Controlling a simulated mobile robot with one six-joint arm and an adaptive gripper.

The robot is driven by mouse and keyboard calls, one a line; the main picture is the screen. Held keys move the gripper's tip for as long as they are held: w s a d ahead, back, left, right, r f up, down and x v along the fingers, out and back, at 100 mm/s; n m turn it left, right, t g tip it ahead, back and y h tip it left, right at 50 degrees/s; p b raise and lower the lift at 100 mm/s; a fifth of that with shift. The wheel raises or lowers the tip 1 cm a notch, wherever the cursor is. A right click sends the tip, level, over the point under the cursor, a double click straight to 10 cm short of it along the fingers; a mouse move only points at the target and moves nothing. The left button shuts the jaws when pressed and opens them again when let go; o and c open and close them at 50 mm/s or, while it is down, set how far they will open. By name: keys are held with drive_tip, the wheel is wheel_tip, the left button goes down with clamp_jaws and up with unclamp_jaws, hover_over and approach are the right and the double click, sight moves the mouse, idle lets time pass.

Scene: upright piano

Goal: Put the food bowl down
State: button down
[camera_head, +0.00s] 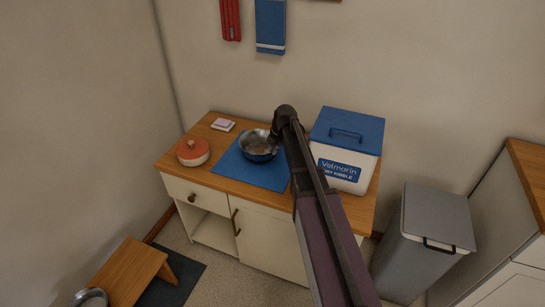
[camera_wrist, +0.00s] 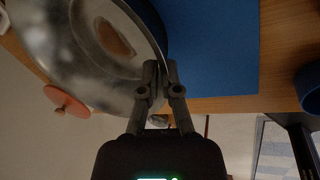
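The food bowl (camera_head: 258,148) is steel inside and blue outside, with a brown patch of food in it. It is over the blue mat (camera_head: 245,172) on the wooden counter; I cannot tell whether it touches the mat. In the wrist view the bowl (camera_wrist: 75,40) fills the upper left, beside the mat (camera_wrist: 215,50). My gripper (camera_wrist: 160,70) has its two fingers close together on the bowl's rim. In the head view my gripper (camera_head: 274,141) is at the bowl's right edge, partly hidden by my arm.
An orange-lidded pot (camera_head: 193,151) and a pink sponge (camera_head: 222,124) are left of the mat. A blue-lidded kibble bin (camera_head: 345,145) stands right. Below are a wooden stool (camera_head: 130,272), a dark floor mat (camera_head: 178,280), another metal bowl (camera_head: 90,298) and a grey trash bin (camera_head: 425,235).

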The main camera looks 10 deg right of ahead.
drive_tip(key=shift+f+b, duration=1)
drive_tip(key=shift+f, duration=0.3)
drive_tip(key=shift+f, duration=0.15)
drive_tip(key=c, duration=0.8)
unclamp_jaws()
drive_tip(key=shift+r, duration=0.2)
drive_tip(key=p+v, duration=1.1)
drive_tip(key=v, duration=0.1)
drive_tip(key=shift+p, duration=0.3)
